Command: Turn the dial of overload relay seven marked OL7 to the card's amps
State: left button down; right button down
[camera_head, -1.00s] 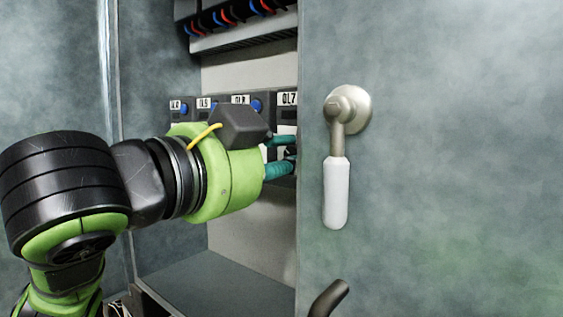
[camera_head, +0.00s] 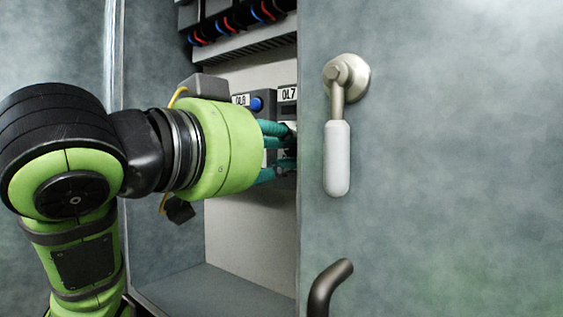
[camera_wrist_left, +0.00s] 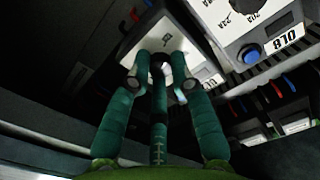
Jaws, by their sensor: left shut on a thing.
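Relay OL7 (camera_head: 288,95) shows at the cabinet opening's right edge in the head view, partly cut off by the grey door. My left gripper (camera_head: 285,149) reaches in from the left, its teal fingers just below that label. In the left wrist view the fingers (camera_wrist_left: 160,72) are closed around a small dark knob on a white relay face (camera_wrist_left: 172,40), which looks like the OL7 dial. The fingers hide most of the dial, so its setting cannot be read. No amps card is identifiable. My right gripper is not in view.
Relay OL8 (camera_head: 258,104), with a blue button, sits directly left of OL7; its amp-marked dial face shows in the wrist view (camera_wrist_left: 235,22). The door with a white-gripped handle (camera_head: 337,160) stands close on the right. Breakers with red and blue wires (camera_head: 235,22) are above.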

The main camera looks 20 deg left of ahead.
pick_arm(q)
jog(key=n+b, duration=0.1)
jog(key=n, duration=0.1)
jog(key=shift+n, duration=0.3)
jog(key=shift+r+n+b, duration=0.1)
jog(key=shift+n+b, duration=0.2)
jog(key=shift+b, duration=0.1)
jog(key=shift+a+r, duration=0.1)
jog(key=shift+r, duration=0.05)
jog(key=c, duration=1.1)
grip_release()
jog(key=v, duration=1.2)
